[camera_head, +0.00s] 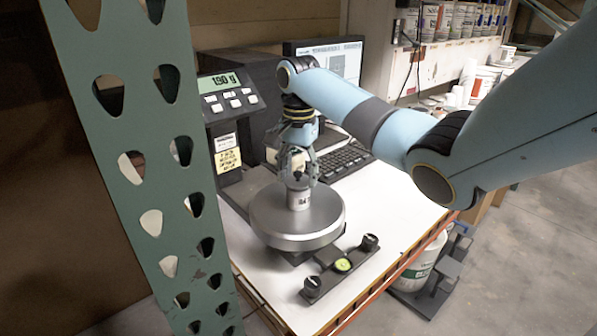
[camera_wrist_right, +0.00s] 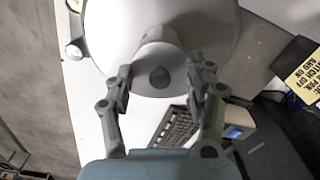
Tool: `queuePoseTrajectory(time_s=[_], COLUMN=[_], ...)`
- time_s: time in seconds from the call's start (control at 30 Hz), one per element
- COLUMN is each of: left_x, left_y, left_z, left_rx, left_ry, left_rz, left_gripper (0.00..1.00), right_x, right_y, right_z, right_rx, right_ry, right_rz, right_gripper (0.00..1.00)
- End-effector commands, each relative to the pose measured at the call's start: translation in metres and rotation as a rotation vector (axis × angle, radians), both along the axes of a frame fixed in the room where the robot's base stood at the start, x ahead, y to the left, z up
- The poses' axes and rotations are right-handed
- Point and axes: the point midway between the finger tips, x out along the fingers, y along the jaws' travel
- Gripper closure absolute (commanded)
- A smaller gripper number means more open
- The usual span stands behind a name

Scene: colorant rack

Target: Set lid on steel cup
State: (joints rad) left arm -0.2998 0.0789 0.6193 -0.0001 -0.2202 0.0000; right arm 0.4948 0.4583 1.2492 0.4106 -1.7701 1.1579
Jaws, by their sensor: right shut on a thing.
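The steel cup (camera_head: 298,199), a small pale cylinder with dark marks, stands upright on the round balance plate. My right gripper (camera_head: 299,175) is directly above it, pointing down, with its fingers closed around the pale lid. In the right wrist view the lid (camera_wrist_right: 158,88) is a pale round piece with a dark spot, between the fingertips of my right gripper (camera_wrist_right: 159,78). The cup shows behind it as a pale tapering body. The fingers partly hide the lid, and I cannot tell whether it touches the cup's rim. My left gripper is not in view.
The balance plate (camera_head: 272,238) sits on a white table (camera_head: 395,225), with its display (camera_head: 226,92) behind. A black bar with knobs (camera_head: 342,268) lies in front. A keyboard (camera_head: 345,160) is behind the plate. A green perforated post (camera_head: 125,130) stands close on the left.

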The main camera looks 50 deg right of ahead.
Motion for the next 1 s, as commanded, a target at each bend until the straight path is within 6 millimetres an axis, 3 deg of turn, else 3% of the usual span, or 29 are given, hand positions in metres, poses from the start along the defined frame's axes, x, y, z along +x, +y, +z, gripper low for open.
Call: queuePoseTrajectory(time_s=[0.7,0.73,0.93,1.0], left_x=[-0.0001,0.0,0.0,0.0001], left_y=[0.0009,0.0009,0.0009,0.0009], left_z=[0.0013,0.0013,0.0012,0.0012], left_rx=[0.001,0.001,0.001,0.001], left_ry=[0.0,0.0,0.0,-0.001], left_rz=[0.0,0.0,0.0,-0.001], left_gripper=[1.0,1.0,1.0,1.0], right_x=[0.0,0.0,0.0002,0.0001], right_y=[0.0,0.0,-0.0001,-0.0001], right_z=[-0.0091,-0.0093,-0.0091,-0.0091], right_rx=[0.0,0.0,0.0,0.0], right_ry=[0.0,0.0,0.0,0.0], right_rz=[0.0,0.0,0.0,0.0], right_gripper=[0.76,0.43,0.18,0.18])
